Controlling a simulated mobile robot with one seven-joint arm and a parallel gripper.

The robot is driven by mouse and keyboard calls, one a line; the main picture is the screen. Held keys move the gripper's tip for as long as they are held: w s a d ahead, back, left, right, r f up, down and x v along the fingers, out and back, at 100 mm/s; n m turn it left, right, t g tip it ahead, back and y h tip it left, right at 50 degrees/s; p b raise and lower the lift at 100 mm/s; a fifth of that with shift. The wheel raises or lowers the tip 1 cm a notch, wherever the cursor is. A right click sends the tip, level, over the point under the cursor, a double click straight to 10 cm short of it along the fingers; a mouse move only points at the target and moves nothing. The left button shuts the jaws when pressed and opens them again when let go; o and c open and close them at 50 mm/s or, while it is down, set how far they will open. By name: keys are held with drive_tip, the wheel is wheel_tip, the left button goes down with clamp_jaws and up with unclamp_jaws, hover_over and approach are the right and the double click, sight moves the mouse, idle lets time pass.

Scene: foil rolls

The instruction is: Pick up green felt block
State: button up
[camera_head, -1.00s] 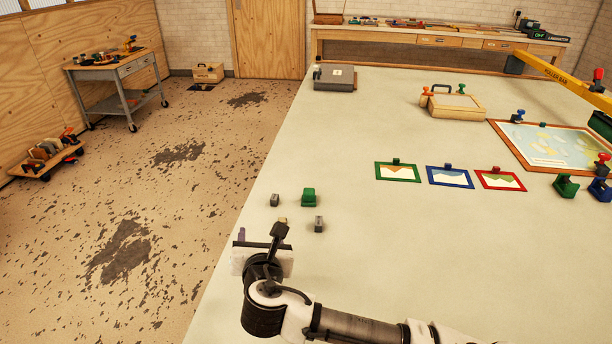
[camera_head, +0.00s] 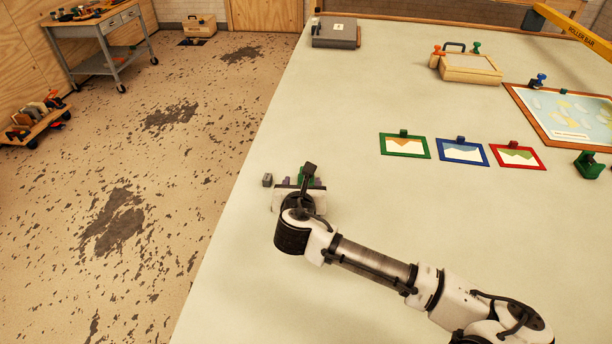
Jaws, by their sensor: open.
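The green felt block (camera_head: 309,171) is on the pale tabletop near its left edge, mostly hidden behind my wrist in the head view. My gripper (camera_head: 300,183) is open, right in front of the block and overlapping it in the picture. I cannot tell whether the fingers are around the block or short of it. No hold on it shows.
Three framed cards, green (camera_head: 405,146), blue (camera_head: 462,151) and red (camera_head: 517,157), lie to the right. The table between is clear.

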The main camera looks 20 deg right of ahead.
drive_tip(key=shift+d+p+x, duration=0.1)
drive_tip(key=shift+p+x, duration=0.45)
drive_tip(key=shift+x, duration=1.15)
drive_tip(key=shift+d+p+x, duration=0.15)
drive_tip(key=shift+p+x, duration=0.4)
drive_tip(key=shift+x, duration=1.15)
drive_tip(key=shift+s+f, duration=0.1)
drive_tip(key=shift+s, duration=0.05)
drive_tip(key=shift+c, duration=0.3)
drive_tip(key=c, duration=1)
